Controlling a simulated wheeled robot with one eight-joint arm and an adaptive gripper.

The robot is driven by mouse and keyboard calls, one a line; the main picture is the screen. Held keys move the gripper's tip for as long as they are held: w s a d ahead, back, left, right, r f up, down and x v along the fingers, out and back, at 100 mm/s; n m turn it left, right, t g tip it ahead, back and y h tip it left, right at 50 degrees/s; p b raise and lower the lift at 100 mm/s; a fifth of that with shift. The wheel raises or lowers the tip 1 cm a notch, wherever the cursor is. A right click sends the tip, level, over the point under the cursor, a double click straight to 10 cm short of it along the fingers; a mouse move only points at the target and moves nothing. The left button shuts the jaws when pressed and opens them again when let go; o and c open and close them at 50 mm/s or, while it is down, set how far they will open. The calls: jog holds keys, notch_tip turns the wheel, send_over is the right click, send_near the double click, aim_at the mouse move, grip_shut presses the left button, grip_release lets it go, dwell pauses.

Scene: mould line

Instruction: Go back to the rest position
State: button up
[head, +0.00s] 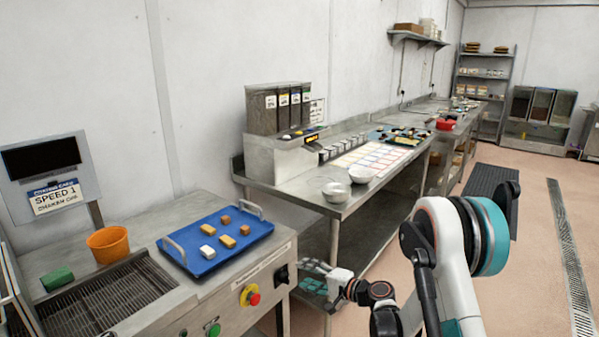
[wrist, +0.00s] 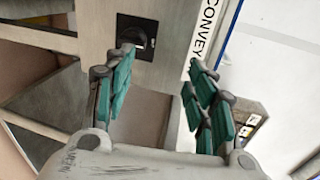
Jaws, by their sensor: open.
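My gripper (head: 318,276) is open and empty in the head view, low between the conveyor machine and the steel bench. In the wrist view my gripper (wrist: 160,95) shows its two green-padded fingers spread apart, with nothing between them. Beyond them is the side of the conveyor machine with a black knob (wrist: 137,35) and part of a label reading CONVEY (wrist: 207,38). My arm reaches in from the lower right of the head view, and its joints hide part of the floor.
The conveyor machine (head: 270,262) carries a blue tray (head: 205,268) with several small blocks, an orange bucket (head: 108,245) and a green block (head: 57,279). A red stop button (head: 254,299) is on its front. The steel bench (head: 335,208) holds bowls and cards.

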jog(key=s+d+r+n+g+h, duration=0.1)
jog(key=s+d+r+n+h, duration=0.15)
jog(key=s+r, duration=0.55)
jog(key=s+d+r+n+g+h, duration=0.1)
jog(key=s+d+r+n+h, duration=0.15)
jog(key=s+r, duration=0.6)
jog(key=s+d+r+n+h, duration=0.1)
jog(key=s+d+h, duration=0.2)
jog(key=s+d, duration=0.3)
jog(key=s+d+r+n+h, duration=0.2)
jog(key=s+d+h, duration=0.2)
jog(key=s, duration=1.3)
jog(key=shift+s+d+g, duration=0.25)
jog(key=shift+d+g, duration=0.05)
jog(key=shift+d, duration=0.7)
